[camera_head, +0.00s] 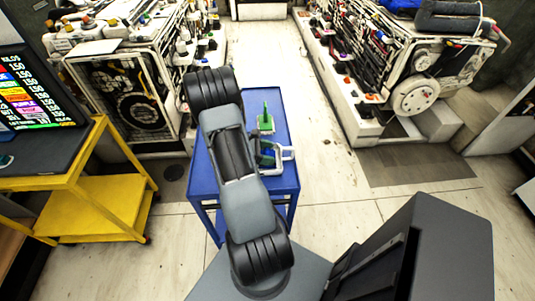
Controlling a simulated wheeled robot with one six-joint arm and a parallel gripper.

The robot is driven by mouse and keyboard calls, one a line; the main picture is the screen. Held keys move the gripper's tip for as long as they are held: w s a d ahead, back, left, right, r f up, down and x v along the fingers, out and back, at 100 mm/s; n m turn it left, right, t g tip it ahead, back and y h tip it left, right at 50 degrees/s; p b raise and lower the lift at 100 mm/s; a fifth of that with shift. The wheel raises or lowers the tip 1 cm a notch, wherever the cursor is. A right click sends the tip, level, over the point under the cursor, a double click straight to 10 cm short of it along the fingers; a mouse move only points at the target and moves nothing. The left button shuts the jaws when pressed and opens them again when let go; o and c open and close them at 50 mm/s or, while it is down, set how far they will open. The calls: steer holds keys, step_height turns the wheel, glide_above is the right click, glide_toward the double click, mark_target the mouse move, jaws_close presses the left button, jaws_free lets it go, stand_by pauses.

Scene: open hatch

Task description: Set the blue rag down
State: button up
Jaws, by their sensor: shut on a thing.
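My grey and black arm (230,160) rises in the middle of the camera_head view and crosses over a blue cart (284,125). I cannot make out my gripper; the arm's own links hide part of the cart top. No rag can be clearly told on the visible part of the cart. A blue cloth-like thing (400,3) lies on the right machine at the top edge, partly cut off; I cannot tell whether it is the blue rag.
A green-handled brush-like tool (266,122) and a white frame-like object (287,154) show on the cart. A yellow cart (118,195) with a screen (30,90) stands left. Machines flank a clear pale aisle (265,60). Floor right of the blue cart is open.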

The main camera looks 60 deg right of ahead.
steer(key=shift+f, duration=0.35)
steer(key=shift+f, duration=0.25)
steer(key=o, duration=1)
